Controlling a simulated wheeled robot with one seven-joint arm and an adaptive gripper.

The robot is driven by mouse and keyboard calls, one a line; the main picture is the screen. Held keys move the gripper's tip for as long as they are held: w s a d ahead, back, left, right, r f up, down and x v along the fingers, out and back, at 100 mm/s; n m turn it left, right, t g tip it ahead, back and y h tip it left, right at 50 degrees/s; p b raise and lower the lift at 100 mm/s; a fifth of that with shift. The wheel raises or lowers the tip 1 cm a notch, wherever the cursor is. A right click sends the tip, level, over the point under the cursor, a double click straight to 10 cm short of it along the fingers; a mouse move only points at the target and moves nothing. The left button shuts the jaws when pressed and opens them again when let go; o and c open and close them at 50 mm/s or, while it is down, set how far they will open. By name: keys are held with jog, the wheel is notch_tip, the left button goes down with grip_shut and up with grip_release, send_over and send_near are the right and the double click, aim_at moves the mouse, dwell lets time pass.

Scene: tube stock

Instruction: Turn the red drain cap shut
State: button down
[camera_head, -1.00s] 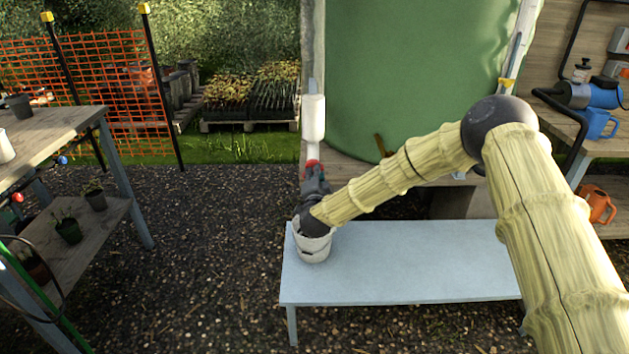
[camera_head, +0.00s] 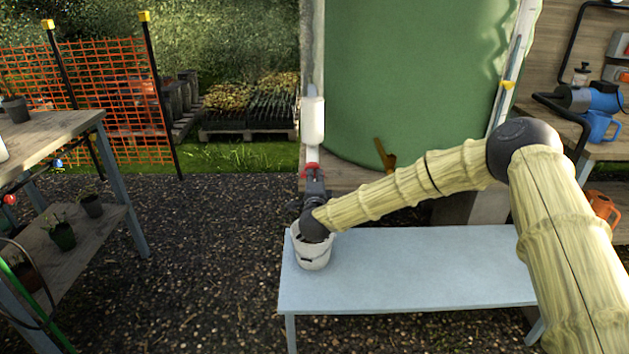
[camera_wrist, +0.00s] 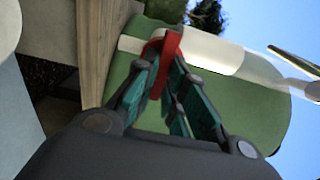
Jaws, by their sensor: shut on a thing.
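The red drain cap (camera_head: 311,168) sits at the lower end of a white upright tube (camera_head: 313,121) beside the green tank. My gripper (camera_wrist: 168,72) is shut on the cap. In the wrist view its teal-padded fingers lie on both sides of the red cap (camera_wrist: 170,46), whose middle they partly cover. The white tube (camera_wrist: 211,53) runs on beyond the cap. In the head view my dark wrist is below the cap, in front of and over a white bucket (camera_head: 312,256).
The bucket stands on the left end of a pale blue bench (camera_head: 420,270). The green tank (camera_head: 400,80) stands behind on a wooden base. A wooden table (camera_head: 45,135) with pots is at left. A shelf with a blue pump (camera_head: 596,97) is at right.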

jog(key=shift+f, duration=0.1)
jog(key=c, duration=1.5)
grip_release()
jog(key=s, duration=1.2)
